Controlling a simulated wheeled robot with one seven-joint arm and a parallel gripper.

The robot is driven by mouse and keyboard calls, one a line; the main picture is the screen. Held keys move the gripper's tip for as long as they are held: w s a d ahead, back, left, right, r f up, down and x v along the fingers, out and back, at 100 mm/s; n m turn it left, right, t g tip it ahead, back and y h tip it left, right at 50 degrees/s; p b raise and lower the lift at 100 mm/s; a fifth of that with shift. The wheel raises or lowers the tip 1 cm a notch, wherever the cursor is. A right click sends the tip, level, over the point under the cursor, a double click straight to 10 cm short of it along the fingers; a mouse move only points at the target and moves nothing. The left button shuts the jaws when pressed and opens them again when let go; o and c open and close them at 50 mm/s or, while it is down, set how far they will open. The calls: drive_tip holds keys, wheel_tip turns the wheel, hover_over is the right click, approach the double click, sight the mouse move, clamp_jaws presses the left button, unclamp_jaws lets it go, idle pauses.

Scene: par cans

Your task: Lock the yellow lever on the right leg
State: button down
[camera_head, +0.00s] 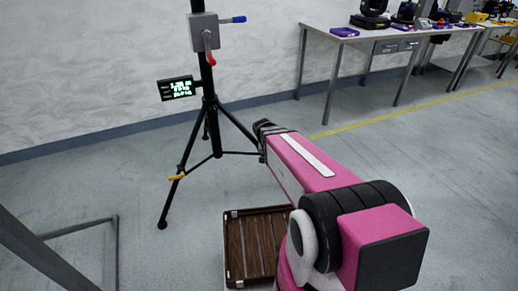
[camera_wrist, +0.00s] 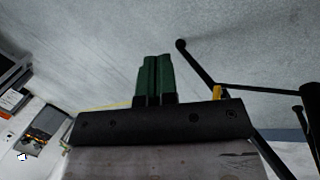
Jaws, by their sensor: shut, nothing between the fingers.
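A black tripod stand (camera_head: 208,115) stands left of centre in the head view. A yellow lever (camera_head: 177,177) sits on its left leg; the lower part of its right leg is hidden behind my arm. The fingers appear apart from the lever. The lever's lock position is too small to tell.
A grey box (camera_head: 203,32) with blue and red handles and a lit display (camera_head: 177,88) are on the stand. A slatted wooden platform (camera_head: 258,245) lies on the floor before it. A workbench (camera_head: 385,34) stands back right. Open floor lies right of my arm.

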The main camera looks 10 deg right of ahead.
drive_tip(key=w+a+f+m+t+h, duration=0.3)
drive_tip(key=w+a+f+m+h, duration=0.3)
drive_tip(key=w, duration=0.5)
drive_tip(key=w+a+f+m+t+h, duration=0.2)
drive_tip(key=w+a+f+m+h, duration=0.4)
drive_tip(key=w+a+f, duration=0.3)
drive_tip(key=w+a+h, duration=0.1)
drive_tip(key=w+a, duration=0.1)
drive_tip(key=w, duration=0.1)
drive_tip(key=shift+t+h, duration=0.4)
drive_tip(key=shift+w+f, duration=0.1)
drive_tip(key=x, duration=1.4)
